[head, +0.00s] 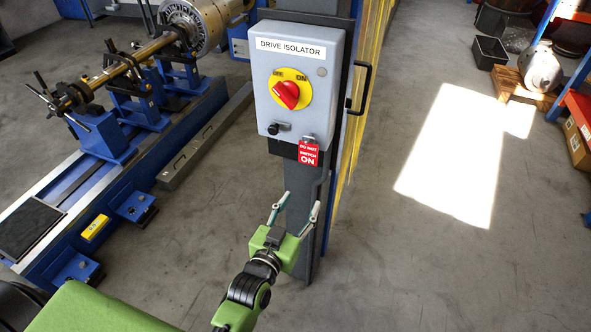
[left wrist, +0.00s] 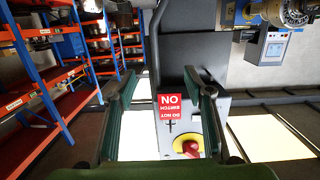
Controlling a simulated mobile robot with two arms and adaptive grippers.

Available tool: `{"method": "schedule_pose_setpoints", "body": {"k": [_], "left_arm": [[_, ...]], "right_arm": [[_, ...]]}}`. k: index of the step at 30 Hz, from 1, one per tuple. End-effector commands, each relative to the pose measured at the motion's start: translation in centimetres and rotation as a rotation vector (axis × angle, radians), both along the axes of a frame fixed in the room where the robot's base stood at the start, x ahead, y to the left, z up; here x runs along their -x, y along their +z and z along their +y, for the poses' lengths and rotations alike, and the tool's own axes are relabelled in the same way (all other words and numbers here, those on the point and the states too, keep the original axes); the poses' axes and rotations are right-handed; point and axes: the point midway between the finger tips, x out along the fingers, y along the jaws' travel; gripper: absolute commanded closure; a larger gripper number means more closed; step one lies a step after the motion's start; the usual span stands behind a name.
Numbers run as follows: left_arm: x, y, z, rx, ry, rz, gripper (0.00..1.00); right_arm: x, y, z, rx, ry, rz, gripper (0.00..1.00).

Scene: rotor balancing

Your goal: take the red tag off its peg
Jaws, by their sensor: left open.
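The red tag (head: 308,153), with white lettering, hangs at the lower right edge of the grey drive isolator box (head: 323,106). Its top is at a small metallic peg (head: 308,140). My left gripper (head: 295,207) is open and empty, below the tag and in front of the dark post, with its fingers pointing up. In the left wrist view, the tag (left wrist: 171,106) appears upside down between the two spread fingers (left wrist: 166,92), apart from both. My right gripper is not in view.
The box carries a red rotary switch (head: 286,94) on a yellow plate and a dark knob (head: 279,128) left of the tag. A black handle (head: 361,88) sticks out at the right.

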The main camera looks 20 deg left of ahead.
Motion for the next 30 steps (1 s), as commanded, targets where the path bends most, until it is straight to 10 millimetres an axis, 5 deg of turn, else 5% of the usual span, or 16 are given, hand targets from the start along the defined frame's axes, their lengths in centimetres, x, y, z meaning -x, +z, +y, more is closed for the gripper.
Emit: {"method": "schedule_pose_setpoints", "body": {"k": [1, 3, 7, 21, 30], "left_arm": [[-0.2, 3.0, 0.4, 0.002, 0.010, -0.038, 0.53], [-0.3, 5.5, 0.7, 0.004, 0.020, -0.077, 0.53], [-0.4, 7.8, 1.1, 0.006, 0.029, -0.117, 0.53], [-5.3, 7.9, 1.0, 0.006, 0.031, -0.127, 0.53], [-7.2, 8.1, 0.9, 0.006, 0.030, -0.122, 0.53]], "right_arm": [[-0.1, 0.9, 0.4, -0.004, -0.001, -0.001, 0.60], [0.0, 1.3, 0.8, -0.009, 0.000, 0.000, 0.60], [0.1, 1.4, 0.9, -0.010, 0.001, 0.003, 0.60], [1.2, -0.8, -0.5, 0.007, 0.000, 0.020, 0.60], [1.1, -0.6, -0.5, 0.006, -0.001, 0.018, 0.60]]}}
